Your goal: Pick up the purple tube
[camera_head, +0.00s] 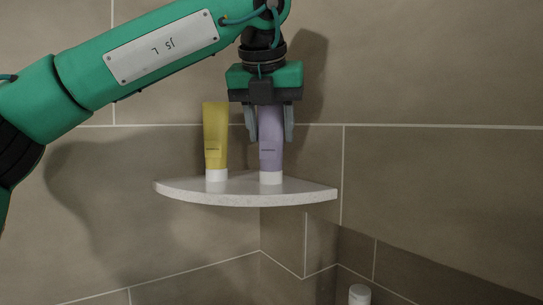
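The purple tube (270,155) stands upright on its white cap on a pale corner shelf (245,198). My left gripper (270,136) points straight down over the tube from above. One finger is on each side of the tube's upper part, and the palm hides the tube's top end. The fingers are spread to about the tube's width or slightly more. I cannot tell whether they touch it. My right gripper is not in view.
A yellow tube (215,140) stands upright on its white cap just left of the purple tube, close to the left finger. Tiled walls meet behind the shelf. A white-topped bottle (359,294) shows low at the right. The shelf's right end is bare.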

